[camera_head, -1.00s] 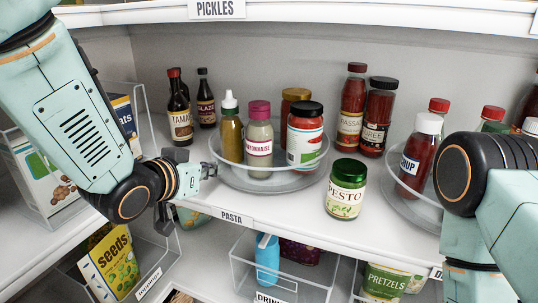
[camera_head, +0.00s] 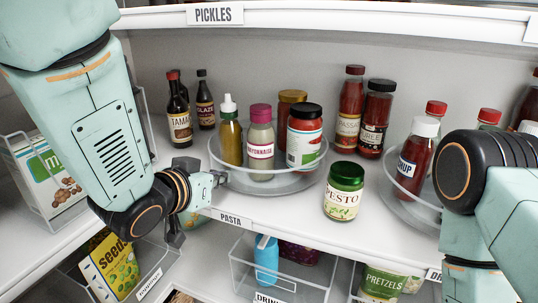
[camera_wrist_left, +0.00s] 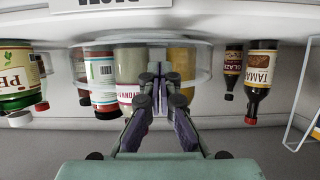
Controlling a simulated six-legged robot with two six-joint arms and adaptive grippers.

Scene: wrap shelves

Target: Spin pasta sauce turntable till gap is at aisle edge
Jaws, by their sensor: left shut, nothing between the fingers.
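The clear round turntable (camera_head: 272,186) sits on the shelf above the PASTA label (camera_head: 232,219). In the upside-down left wrist view, the shut fingers (camera_wrist_left: 160,78) overlap the turntable's wall (camera_wrist_left: 200,57). My right gripper is out of view.
A pesto jar (camera_head: 344,191) stands right of the turntable. A second turntable (camera_head: 402,212) holds red bottles further right. Tamari (camera_head: 180,118) and glaze (camera_head: 205,102) bottles stand behind left. Clear bins lie below, and the PICKLES shelf (camera_head: 290,17) is overhead.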

